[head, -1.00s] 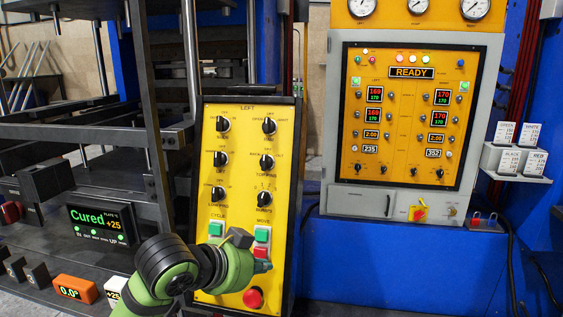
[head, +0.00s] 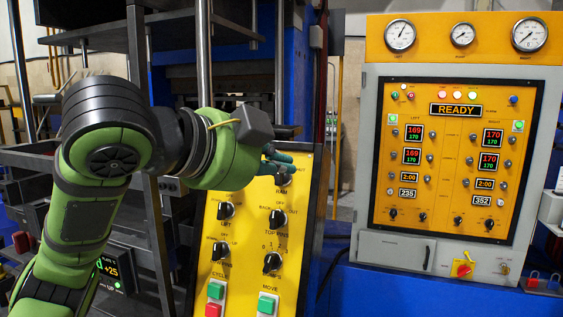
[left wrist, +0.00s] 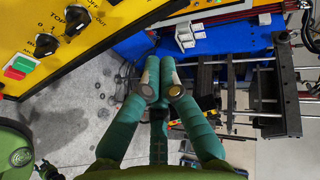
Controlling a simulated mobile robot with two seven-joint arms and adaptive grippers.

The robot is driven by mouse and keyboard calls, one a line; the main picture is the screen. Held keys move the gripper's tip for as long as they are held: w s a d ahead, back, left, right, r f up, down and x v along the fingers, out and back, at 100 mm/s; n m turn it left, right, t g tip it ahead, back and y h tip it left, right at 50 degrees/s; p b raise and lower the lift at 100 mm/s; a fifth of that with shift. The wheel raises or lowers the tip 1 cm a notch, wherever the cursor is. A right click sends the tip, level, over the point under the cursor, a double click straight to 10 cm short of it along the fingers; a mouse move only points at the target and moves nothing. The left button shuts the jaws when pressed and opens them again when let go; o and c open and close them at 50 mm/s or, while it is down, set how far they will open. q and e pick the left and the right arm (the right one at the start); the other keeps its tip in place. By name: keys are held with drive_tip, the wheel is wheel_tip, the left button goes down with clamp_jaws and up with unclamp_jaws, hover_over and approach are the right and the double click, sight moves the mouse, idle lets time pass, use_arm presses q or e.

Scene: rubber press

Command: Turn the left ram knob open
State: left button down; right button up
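The yellow control panel (head: 246,262) stands centre in the head view. My left arm reaches across its top, covering the top-row knobs. The RAM label (head: 281,191) shows just below my left gripper (head: 283,156), while the ram knob itself is hidden there. The lower knobs, such as the top-pins knob (head: 277,217), are in plain view. In the left wrist view my left gripper (left wrist: 159,78) has its green fingers brought together with nothing visible between them. The panel (left wrist: 30,22) lies at the upper left, apart from the fingertips. My right gripper is not in view.
Green buttons (head: 267,303) and a red button (head: 213,311) sit low on the panel. A grey cabinet with a READY display (head: 456,109) stands at the right. Dark press frames and posts crowd the left. The left wrist view shows open concrete floor (left wrist: 85,95).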

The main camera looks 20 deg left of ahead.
sight(280, 176)
use_arm(q)
drive_tip(key=w+f+p, duration=0.1)
drive_tip(key=w, duration=0.1)
drive_tip(key=w+p, duration=0.1)
drive_tip(key=w, duration=0.2)
drive_tip(key=w+f+p, duration=0.1)
drive_tip(key=w, duration=0.1)
drive_tip(key=shift+w+a+f, duration=0.15)
drive_tip(key=shift+a+f, duration=0.15)
drive_tip(key=shift+a, duration=0.3)
drive_tip(key=shift+d, duration=0.1)
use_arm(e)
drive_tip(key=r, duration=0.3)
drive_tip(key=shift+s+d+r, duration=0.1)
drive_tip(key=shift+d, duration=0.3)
use_arm(q)
drive_tip(key=shift+w+d, duration=0.1)
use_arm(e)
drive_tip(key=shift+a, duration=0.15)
use_arm(q)
drive_tip(key=shift+a+n, duration=0.35)
drive_tip(key=shift+n, duration=0.15)
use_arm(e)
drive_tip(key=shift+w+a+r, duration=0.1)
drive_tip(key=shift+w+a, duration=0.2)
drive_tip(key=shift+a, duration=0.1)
